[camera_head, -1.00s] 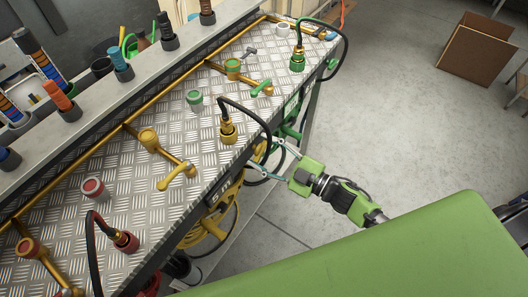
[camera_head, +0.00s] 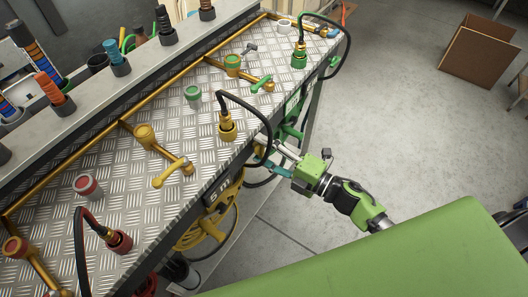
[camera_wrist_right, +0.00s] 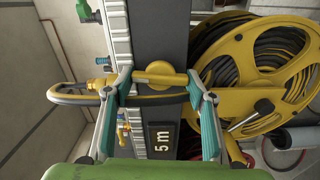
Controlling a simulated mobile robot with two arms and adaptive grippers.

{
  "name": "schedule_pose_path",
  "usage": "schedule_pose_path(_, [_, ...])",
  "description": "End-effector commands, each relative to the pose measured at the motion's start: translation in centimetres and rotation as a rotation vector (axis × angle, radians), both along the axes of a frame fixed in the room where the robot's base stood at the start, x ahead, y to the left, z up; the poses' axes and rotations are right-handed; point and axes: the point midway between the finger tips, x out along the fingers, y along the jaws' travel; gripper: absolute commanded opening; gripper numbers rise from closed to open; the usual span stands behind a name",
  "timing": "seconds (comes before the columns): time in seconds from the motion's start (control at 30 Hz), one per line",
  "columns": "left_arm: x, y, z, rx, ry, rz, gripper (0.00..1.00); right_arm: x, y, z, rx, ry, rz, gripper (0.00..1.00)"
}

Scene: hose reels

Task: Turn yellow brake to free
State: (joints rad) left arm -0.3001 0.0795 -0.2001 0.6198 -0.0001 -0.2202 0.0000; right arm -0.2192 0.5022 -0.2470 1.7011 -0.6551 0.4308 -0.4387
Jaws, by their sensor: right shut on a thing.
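The yellow brake (camera_wrist_right: 157,73) is a bar-shaped handle on the dark side panel of the bench, lying crosswise in the right wrist view. My right gripper (camera_wrist_right: 157,88) has one teal fingertip at each end of the bar and is shut on it. A hose (camera_wrist_right: 150,98) crosses between the fingers, nearer the camera. In the head view my right gripper (camera_head: 264,153) reaches the bench's side from the right, and the brake is hidden there. My left gripper is in neither view.
The yellow hose reel (camera_wrist_right: 255,65) sits beside the brake; a "5 m" label (camera_wrist_right: 163,140) is on the panel. The black hose of the yellow nozzle (camera_head: 227,125) loops over the bench edge near my right gripper. Open floor (camera_head: 400,110) lies to the right.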

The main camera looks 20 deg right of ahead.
Motion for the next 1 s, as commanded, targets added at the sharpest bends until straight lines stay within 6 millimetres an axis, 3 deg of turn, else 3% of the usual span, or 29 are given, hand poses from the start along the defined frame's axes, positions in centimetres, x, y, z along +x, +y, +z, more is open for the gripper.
schedule_pose_path(0.77, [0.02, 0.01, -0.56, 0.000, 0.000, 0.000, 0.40, -0.05, 0.04, -0.11, -0.090, -0.069, 0.001, 0.29])
schedule_pose_path(0.8, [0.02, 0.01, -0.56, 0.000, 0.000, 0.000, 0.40, -0.05, 0.04, -0.11, -0.090, -0.069, 0.001, 0.53])
schedule_pose_path(0.87, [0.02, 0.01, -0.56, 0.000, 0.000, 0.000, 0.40, -0.05, 0.04, -0.11, -0.089, -0.067, 0.001, 0.68])
schedule_pose_path(1.0, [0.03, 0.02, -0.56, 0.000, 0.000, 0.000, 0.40, -0.05, 0.03, -0.10, -0.088, -0.068, 0.001, 0.68])
